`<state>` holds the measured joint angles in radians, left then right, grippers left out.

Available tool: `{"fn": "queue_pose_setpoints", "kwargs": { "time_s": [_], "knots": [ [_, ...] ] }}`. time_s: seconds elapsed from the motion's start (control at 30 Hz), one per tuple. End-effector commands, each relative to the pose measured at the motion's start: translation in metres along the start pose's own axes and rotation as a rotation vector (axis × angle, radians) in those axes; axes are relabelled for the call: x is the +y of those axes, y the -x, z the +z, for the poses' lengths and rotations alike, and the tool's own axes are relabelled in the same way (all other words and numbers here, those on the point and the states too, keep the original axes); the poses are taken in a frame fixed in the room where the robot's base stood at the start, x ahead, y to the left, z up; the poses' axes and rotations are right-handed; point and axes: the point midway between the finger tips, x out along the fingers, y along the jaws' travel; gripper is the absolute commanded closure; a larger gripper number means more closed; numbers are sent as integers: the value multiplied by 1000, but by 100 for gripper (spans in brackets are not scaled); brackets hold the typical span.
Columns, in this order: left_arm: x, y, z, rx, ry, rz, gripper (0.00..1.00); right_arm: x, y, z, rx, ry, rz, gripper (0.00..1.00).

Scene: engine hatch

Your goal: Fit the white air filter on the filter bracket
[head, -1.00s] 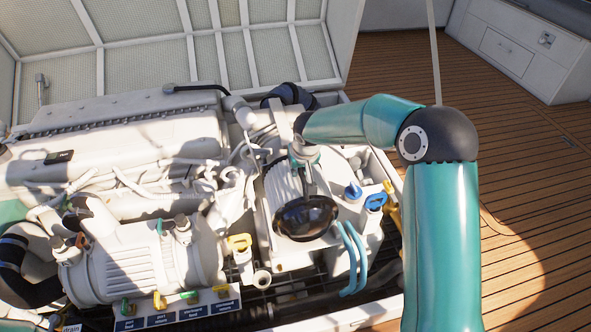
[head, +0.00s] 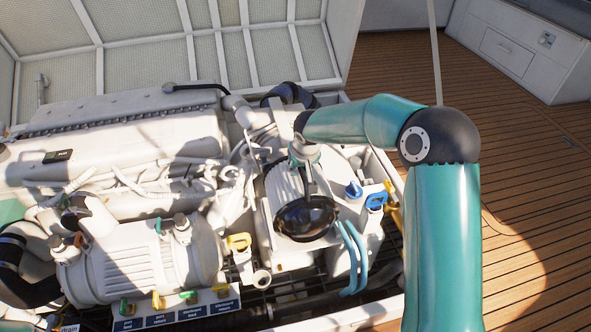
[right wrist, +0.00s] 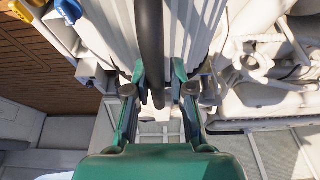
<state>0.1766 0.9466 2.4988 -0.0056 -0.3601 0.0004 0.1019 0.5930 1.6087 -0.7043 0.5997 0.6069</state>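A white ribbed body (head: 281,187), which looks like the white air filter, sits at the right end of the engine; its ribs also show in the right wrist view (right wrist: 197,28). A glossy black dome-shaped part (head: 304,220) with a dark bar stands at its front. My right gripper (right wrist: 159,68) points at the ribbed body. Its fingers stand apart, with the dark bar (right wrist: 150,40) showing between them; whether they touch it I cannot tell. In the head view the right gripper is small and partly hidden. I cannot surely pick out the filter bracket. My left gripper is out of view.
Blue hoses (head: 352,258) and a blue handle (head: 375,201) lie right of the ribbed body. A yellow handle (head: 239,241) and a white cylinder (head: 150,262) stand to its left. The raised hatch (head: 170,50) is behind; wooden deck (head: 530,190) lies open at right.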

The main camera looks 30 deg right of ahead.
Motion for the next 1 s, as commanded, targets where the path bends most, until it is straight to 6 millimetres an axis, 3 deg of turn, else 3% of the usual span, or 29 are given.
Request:
{"fn": "queue_pose_setpoints", "kwargs": {
  "time_s": [0.03,0.1,0.37,0.53,1.0],
  "knots": [
    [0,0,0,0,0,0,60,0,0,0,1,0,-1,66],
    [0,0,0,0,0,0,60,0,0,0,0,0,-1,56],
    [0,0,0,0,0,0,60,0,-2,3,-7,1,0,56],
    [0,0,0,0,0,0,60,0,7,1,-3,1,1,56],
    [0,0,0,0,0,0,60,-1,91,-1,1,0,-2,56]
  ]
}}
